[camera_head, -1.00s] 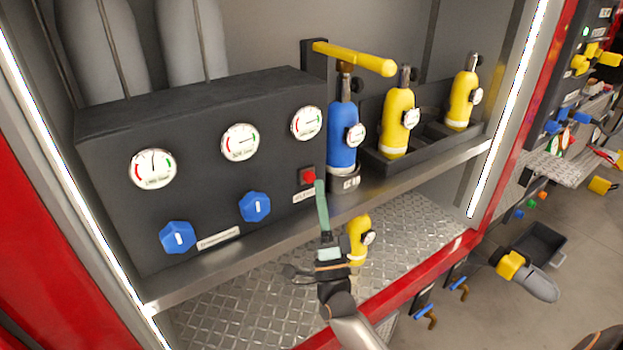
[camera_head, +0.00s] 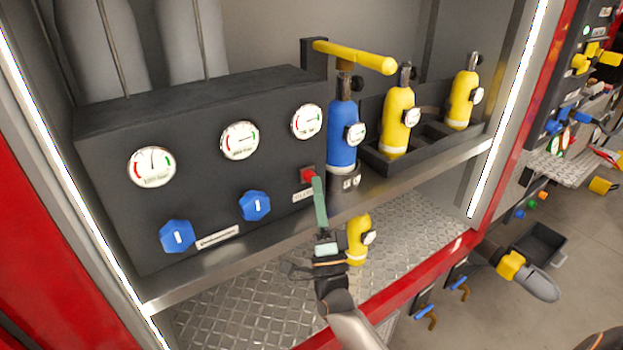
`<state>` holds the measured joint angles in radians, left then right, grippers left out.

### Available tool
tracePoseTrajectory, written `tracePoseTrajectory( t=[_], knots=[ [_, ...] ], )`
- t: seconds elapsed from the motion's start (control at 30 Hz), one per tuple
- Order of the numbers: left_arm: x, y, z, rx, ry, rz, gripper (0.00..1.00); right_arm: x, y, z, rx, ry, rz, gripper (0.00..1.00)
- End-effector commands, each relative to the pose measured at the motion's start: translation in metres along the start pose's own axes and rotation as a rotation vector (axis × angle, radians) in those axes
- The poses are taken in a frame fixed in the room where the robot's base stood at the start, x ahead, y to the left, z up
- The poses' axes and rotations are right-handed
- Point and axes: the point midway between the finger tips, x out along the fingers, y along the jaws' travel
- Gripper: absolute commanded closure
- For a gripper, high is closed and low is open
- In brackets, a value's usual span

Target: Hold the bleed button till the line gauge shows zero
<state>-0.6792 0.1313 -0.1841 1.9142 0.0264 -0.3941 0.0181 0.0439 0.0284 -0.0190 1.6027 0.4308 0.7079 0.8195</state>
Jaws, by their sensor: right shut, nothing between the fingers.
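The red bleed button (camera_head: 307,175) sits in a small dark housing on the right end of the black gauge panel (camera_head: 110,215), above a small label. My right gripper (camera_head: 317,184) is shut and empty, its greenish fingers pointing up. Its tips overlap the button's lower right edge; I cannot tell if they press it. The panel carries a left gauge (camera_head: 152,167) with its needle about upright, a middle gauge (camera_head: 239,140) with its needle toward the right, and a right gauge (camera_head: 307,122). The gauge lettering is too small to read surely. My left gripper is not in view.
Two blue knobs (camera_head: 177,236) (camera_head: 255,206) stick out below the gauges. A blue cylinder with a yellow T-handle (camera_head: 353,57) stands close right of the button. Yellow cylinders (camera_head: 397,120) (camera_head: 461,100) stand in a black rack; another (camera_head: 357,238) is below the shelf.

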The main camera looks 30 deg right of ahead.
Motion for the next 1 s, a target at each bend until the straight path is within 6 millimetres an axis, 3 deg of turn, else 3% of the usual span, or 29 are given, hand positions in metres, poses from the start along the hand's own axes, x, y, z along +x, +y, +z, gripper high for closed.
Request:
tracePoseTrajectory(
  t=[1.0],
  knots=[
    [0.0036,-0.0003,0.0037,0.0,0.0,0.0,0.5,0.0063,0.0048,0.0048,0.0,0.0,0.0,1.0]
  ],
)
